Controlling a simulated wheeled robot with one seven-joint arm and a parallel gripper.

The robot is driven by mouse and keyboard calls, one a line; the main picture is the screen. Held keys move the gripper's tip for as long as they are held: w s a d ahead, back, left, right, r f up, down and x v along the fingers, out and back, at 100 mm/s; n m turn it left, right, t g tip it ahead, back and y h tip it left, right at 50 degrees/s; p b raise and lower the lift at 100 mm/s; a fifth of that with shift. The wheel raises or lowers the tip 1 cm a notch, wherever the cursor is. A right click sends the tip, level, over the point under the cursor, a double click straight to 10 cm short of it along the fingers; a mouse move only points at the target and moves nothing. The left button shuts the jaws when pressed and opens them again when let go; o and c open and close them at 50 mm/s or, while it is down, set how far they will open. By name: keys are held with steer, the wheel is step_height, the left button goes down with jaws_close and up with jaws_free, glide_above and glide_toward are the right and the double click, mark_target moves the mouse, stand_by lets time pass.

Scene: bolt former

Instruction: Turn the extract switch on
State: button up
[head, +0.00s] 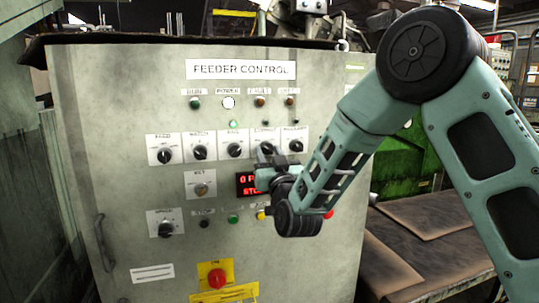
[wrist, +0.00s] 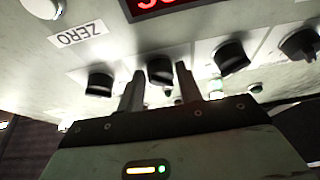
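The grey feeder control panel (head: 120,100) faces me, with a row of black rotary knobs on white plates across its middle. The fourth knob from the left (head: 266,148) is partly covered by my gripper (head: 268,160); its small label is blurred, so I cannot confirm that it reads extract. In the wrist view this knob (wrist: 160,70) shows between the two fingertips of my gripper (wrist: 158,76). The fingers are apart, with a visible gap on both sides of the knob. The knob's pointer direction is hard to tell.
A neighbouring knob (head: 295,146) is close on the right, another knob (head: 235,150) on the left. A red display (head: 247,186) is below, partly hidden by my wrist. A red emergency button (head: 217,278) on yellow is low on the panel. A green machine (head: 405,150) stands at right.

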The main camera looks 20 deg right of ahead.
steer(key=c, duration=0.5)
